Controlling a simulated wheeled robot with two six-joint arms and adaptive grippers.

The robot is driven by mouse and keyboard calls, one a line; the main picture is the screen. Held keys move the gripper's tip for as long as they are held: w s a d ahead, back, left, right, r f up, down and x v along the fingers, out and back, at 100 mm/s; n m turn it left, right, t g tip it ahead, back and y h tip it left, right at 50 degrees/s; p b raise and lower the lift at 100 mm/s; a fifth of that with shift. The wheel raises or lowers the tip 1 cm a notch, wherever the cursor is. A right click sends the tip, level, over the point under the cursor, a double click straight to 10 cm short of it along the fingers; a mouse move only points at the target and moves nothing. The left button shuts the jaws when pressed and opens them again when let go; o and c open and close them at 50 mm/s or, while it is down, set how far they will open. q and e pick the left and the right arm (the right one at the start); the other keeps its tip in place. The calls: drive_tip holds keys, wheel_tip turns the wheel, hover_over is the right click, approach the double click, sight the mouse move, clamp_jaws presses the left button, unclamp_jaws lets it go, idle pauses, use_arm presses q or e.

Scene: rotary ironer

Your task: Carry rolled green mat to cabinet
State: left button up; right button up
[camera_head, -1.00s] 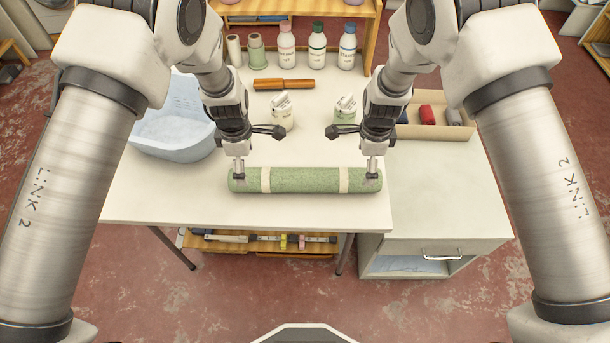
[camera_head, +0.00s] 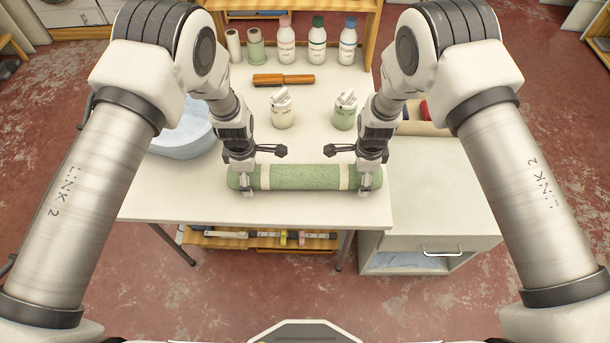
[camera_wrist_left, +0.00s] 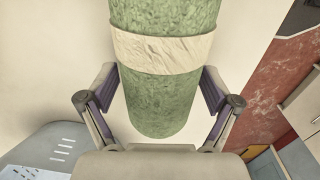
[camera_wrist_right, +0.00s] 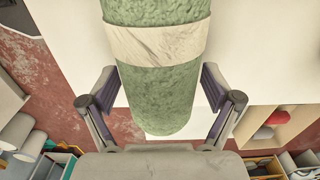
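The rolled green mat (camera_head: 300,177), with two pale bands, lies crosswise on the white table (camera_head: 310,208) near its front edge. My left gripper (camera_head: 248,187) is open, with its fingers on either side of the mat's left end. In the left wrist view the mat (camera_wrist_left: 160,95) lies between the finger pads with visible gaps. My right gripper (camera_head: 363,187) straddles the right end in the same way. The right wrist view also shows gaps beside the mat (camera_wrist_right: 160,95).
A blue tub (camera_head: 185,135) is behind my left arm. A bin (camera_head: 420,120) sits behind the cabinet's clear top.

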use_arm(q)
drive_tip(key=c, duration=1.1)
use_arm(e)
drive_tip(key=c, duration=1.1)
use_arm(q)
drive_tip(key=shift+o, duration=0.2)
use_arm(e)
drive_tip(key=shift+o, duration=0.2)
